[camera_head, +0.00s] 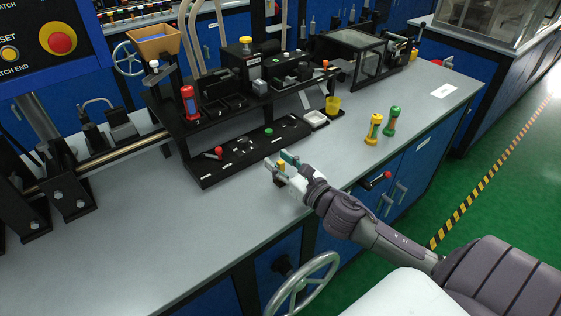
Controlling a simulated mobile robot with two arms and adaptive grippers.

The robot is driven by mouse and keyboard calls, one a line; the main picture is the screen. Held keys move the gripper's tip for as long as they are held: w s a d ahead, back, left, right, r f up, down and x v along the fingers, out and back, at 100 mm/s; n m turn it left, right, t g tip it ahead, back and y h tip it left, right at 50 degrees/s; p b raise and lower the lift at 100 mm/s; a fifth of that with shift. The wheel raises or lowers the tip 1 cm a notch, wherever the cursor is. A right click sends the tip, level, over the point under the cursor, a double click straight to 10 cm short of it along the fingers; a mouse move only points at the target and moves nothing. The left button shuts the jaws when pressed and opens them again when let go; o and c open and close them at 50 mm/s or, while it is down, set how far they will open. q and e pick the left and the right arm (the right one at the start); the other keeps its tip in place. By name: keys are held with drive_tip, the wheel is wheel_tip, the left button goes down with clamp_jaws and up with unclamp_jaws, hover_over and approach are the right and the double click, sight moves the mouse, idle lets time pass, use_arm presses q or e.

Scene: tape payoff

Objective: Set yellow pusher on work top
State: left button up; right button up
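The yellow pusher (373,129) stands upright on the grey work top (345,182), right of the black fixture, with a dark reddish band near its top. A green pusher (391,121) stands just behind and to its right, apart from it. My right gripper (281,165) is over the work top near the fixture's front edge, to the left of the yellow pusher and apart from it. Its fingers look spread. A small yellow-brown patch shows between them, and I cannot tell what it is. My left gripper is out of view.
A black fixture (225,170) with red and green knobs fills the middle. A red pusher (188,102) stands on it at the left. Bare work top lies at front left and far right.

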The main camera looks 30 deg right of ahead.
drive_tip(key=shift+r, duration=0.15)
drive_tip(key=s, duration=0.3)
drive_tip(key=s+b, duration=0.1)
drive_tip(key=s, duration=0.6)
drive_tip(key=shift+s+d+b, duration=0.3)
drive_tip(key=shift+d, duration=0.1)
drive_tip(key=shift+s, duration=0.7)
